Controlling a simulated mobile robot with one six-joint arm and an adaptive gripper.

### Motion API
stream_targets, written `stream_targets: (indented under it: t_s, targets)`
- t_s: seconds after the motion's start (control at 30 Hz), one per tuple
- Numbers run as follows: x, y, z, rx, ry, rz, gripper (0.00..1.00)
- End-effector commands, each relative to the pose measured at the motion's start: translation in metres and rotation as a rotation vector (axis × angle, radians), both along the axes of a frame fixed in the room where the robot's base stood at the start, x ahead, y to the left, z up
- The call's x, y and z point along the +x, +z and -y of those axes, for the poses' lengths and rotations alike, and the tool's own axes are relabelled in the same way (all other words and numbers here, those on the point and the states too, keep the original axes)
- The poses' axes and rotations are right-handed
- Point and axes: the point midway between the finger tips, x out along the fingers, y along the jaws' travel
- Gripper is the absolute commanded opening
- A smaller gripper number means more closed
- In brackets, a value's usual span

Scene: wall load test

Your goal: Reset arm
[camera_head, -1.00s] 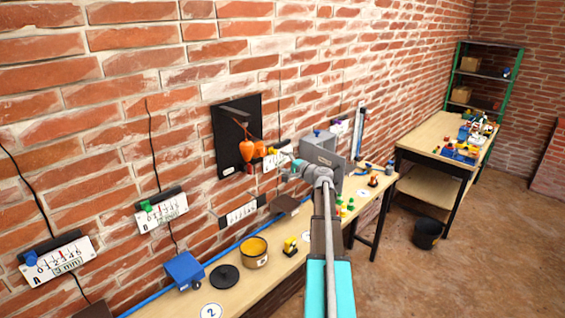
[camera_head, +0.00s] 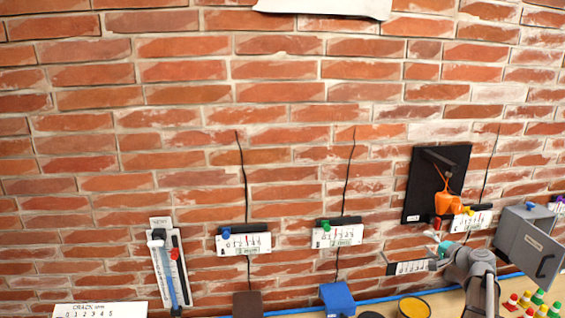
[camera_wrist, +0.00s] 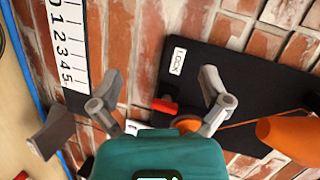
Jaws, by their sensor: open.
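My gripper (camera_head: 434,248) is at the lower right in the head view, close to the brick wall, just below and left of the black board (camera_head: 411,190). In the wrist view my gripper (camera_wrist: 163,88) has its two grey fingers spread wide with nothing between the tips. Behind the fingers are the black board (camera_wrist: 235,75) with a LOCK label, and a red block (camera_wrist: 164,106) at its edge. An orange hanging object (camera_wrist: 292,138) is to the right of the fingers, apart from them; it hangs from the board's bracket in the head view (camera_head: 447,203).
A white number scale (camera_head: 408,268) is on the wall beside my gripper. A grey box (camera_head: 515,230) with an open door stands to the right. A yellow-topped tin (camera_head: 413,308), a blue box (camera_head: 337,299) and several coloured pieces (camera_head: 535,303) are on the bench below.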

Motion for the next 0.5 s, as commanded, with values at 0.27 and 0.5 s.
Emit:
stream_targets:
  t_s: [0.27, 0.5]
  targets:
    - [-0.016, -0.065, -0.126, -0.189, 0.241, -0.187, 0.97]
    - [-0.048, -0.115, -0.21, -0.36, 0.431, -0.345, 0.97]
